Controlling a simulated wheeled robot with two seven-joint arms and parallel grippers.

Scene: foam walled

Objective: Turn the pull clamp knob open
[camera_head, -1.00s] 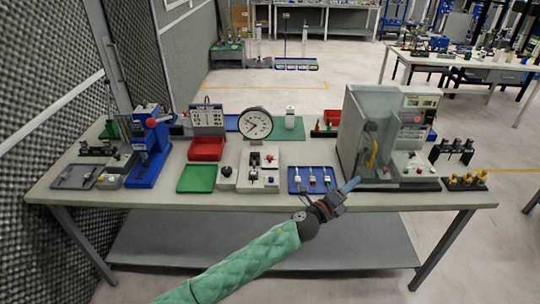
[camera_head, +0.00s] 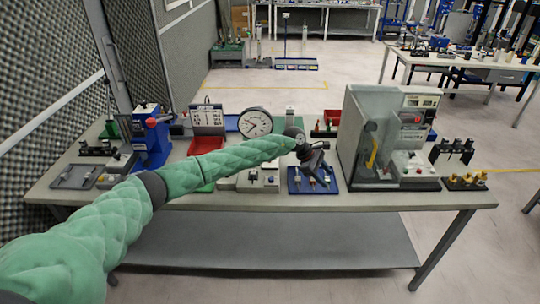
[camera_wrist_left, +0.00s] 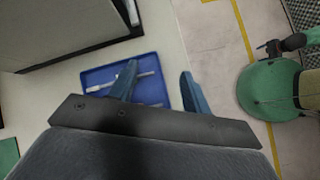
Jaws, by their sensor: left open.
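My left gripper (camera_head: 318,172) is above the blue tray (camera_head: 292,188) at the front of the workbench, fingers pointing down. In the left wrist view its two blue fingers (camera_wrist_left: 160,88) are apart with nothing between them. The tray with slim light pieces (camera_wrist_left: 148,75) lies beyond them. A dial gauge (camera_head: 255,122) stands behind a light base with small fittings (camera_head: 258,182), just left of the gripper. My left forearm covers part of this base. I cannot tell which fitting is the pull clamp knob; no turning is visible.
A large grey machine (camera_head: 362,108) stands close to the right of the gripper. A red tray (camera_head: 205,146) and a blue press (camera_head: 150,150) are on the left. Brass pieces on a black stand (camera_head: 465,182) are at the right end. The lower shelf (camera_head: 270,242) is bare.

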